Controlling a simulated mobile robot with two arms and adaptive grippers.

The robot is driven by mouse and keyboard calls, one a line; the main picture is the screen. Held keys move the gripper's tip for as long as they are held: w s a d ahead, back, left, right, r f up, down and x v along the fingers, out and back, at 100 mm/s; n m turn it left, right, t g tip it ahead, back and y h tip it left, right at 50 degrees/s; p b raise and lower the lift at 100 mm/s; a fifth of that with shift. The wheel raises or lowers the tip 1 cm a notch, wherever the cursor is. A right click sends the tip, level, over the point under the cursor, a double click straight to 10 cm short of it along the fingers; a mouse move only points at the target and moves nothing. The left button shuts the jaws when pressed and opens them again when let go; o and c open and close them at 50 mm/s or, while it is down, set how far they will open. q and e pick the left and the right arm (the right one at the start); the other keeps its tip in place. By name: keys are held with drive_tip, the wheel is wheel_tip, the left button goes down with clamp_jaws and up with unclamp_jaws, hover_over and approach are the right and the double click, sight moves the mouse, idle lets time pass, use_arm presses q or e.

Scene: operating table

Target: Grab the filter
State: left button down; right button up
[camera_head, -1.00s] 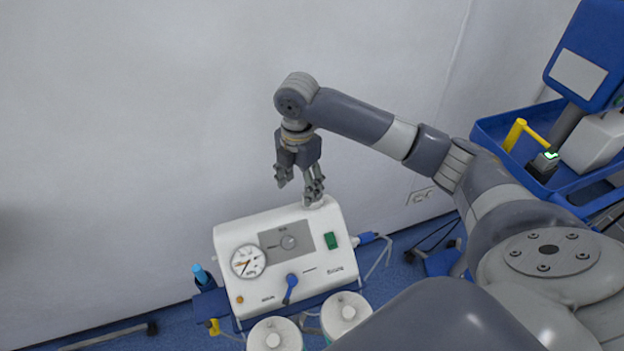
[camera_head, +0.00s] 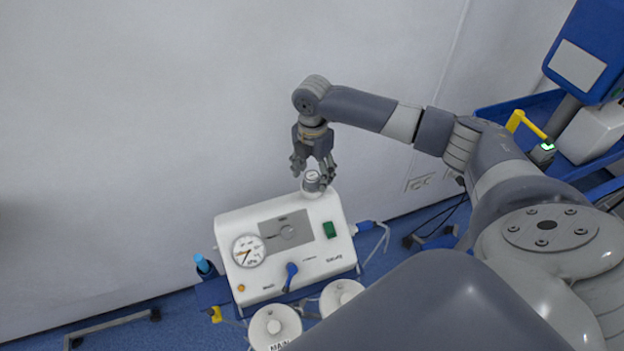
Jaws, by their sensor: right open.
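A small whitish cylindrical piece, which looks like the filter (camera_head: 313,183), stands on the top back edge of the white suction unit (camera_head: 330,262). My right gripper (camera_head: 313,173) points down at it from above. Its fingers are open, one on the left and one on the right of the filter's upper part. I cannot tell whether either finger touches it. The unit's front has a round gauge, a grey dial panel, a blue lever and a green switch. My left gripper is not in view.
Two white-lidded jars (camera_head: 274,328) stand in front of the unit. A blue trolley (camera_head: 572,150) with a yellow handle is at the right. A plain wall (camera_head: 140,110) lies behind the unit. A blue-capped item (camera_head: 203,264) is at the unit's left.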

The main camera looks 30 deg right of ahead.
drive_tip(key=shift+f, duration=0.8)
drive_tip(key=c, duration=1)
drive_tip(key=shift+a+r, duration=0.1)
